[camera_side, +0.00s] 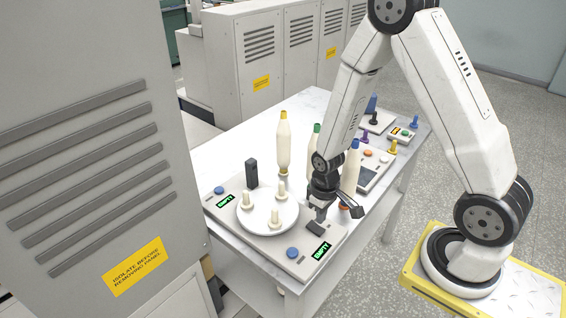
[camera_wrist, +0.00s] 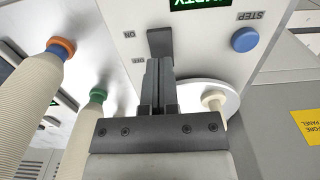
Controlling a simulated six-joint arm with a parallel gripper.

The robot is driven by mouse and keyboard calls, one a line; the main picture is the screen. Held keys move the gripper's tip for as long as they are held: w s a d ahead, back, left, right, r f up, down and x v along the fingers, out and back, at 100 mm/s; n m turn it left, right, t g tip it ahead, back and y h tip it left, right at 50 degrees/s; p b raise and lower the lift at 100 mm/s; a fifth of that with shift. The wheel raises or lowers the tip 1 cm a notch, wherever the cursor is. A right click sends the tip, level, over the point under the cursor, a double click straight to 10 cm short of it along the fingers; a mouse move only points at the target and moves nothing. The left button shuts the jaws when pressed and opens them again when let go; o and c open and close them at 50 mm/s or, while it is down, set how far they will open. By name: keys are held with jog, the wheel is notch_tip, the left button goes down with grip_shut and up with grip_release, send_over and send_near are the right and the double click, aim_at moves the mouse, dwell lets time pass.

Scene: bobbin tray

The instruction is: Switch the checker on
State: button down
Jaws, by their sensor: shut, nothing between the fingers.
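The checker (camera_side: 241,232) is a light grey box with a white turntable (camera_side: 258,224) on top. Its dark switch (camera_side: 316,229) shows in the wrist view (camera_wrist: 160,42) beside printed ON and OFF labels. The switch's visible part is level with the ON label; my fingers hide the part nearer OFF, so I cannot tell its setting. My gripper (camera_side: 319,214) is shut and empty. Its fingertips (camera_wrist: 158,62) overlap the switch's edge in the wrist view; contact is unclear. The checker's display (camera_side: 321,251) is lit and seems to read EMPTY.
A blue STEP button (camera_wrist: 246,40) lies near the switch. Small cream pegs stand on the turntable. A black post (camera_side: 252,173) and a tall yellow-topped bobbin (camera_side: 284,145) stand behind. Green-topped (camera_side: 314,151) and blue-topped (camera_side: 351,170) bobbins stand close to my wrist.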

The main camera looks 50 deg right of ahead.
jog(key=shift+r, duration=1.9)
notch_tip(320, 180, up, 10)
jog(key=t, duration=0.3)
send_over(319, 231)
jog(key=s+a, duration=0.3)
jog(key=a, duration=0.2)
jog(key=shift+d+r, duration=0.2)
